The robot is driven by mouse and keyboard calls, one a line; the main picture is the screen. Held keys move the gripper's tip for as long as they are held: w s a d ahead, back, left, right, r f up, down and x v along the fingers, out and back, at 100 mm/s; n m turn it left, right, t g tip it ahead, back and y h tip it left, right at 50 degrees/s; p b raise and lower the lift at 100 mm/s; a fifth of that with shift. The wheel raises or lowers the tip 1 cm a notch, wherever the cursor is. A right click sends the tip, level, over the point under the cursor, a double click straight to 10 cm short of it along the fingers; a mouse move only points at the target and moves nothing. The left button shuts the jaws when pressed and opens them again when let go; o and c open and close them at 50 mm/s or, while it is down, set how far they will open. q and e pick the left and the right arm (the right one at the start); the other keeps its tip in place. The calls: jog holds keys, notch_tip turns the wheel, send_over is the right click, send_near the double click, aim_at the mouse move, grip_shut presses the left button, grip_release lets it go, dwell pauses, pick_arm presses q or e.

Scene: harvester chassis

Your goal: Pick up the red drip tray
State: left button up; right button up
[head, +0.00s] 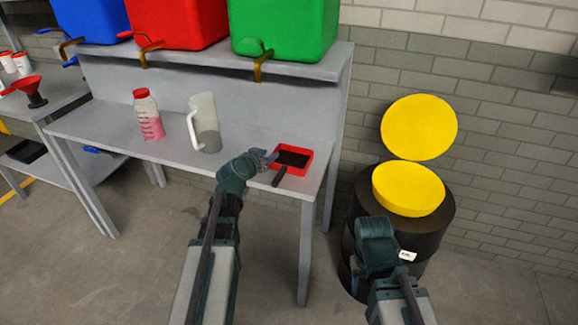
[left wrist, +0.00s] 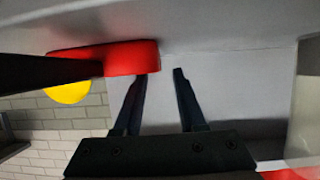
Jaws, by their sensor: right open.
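The red drip tray (head: 307,160) sits on the right end of the grey bench, with a dark inside and a dark handle (head: 279,176) pointing toward the front edge. My left gripper (head: 268,160) is at the tray's left side. In the left wrist view, the left gripper's two fingers (left wrist: 160,72) are apart with nothing between them. The tray (left wrist: 135,58) shows there beside the tip of one finger; I cannot tell whether they touch. My right gripper (head: 376,243) is in front of the black drum, away from the tray; its fingertips are hard to make out.
A clear jug (head: 206,125) and a red-capped bottle (head: 150,118) stand left of the tray on the bench (head: 110,128). Blue, red and green containers (head: 284,30) with taps stand on the shelf above. A black drum (head: 430,222) with a yellow funnel (head: 408,190) and raised lid stands right.

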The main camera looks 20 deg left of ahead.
pick_arm(q)
jog(key=b+x, duration=0.1)
jog(key=x, duration=0.4)
jog(key=shift+d+r+b, duration=0.1)
jog(key=shift+b, duration=0.2)
jog(key=shift+c, duration=0.2)
grip_shut()
dwell(0.9)
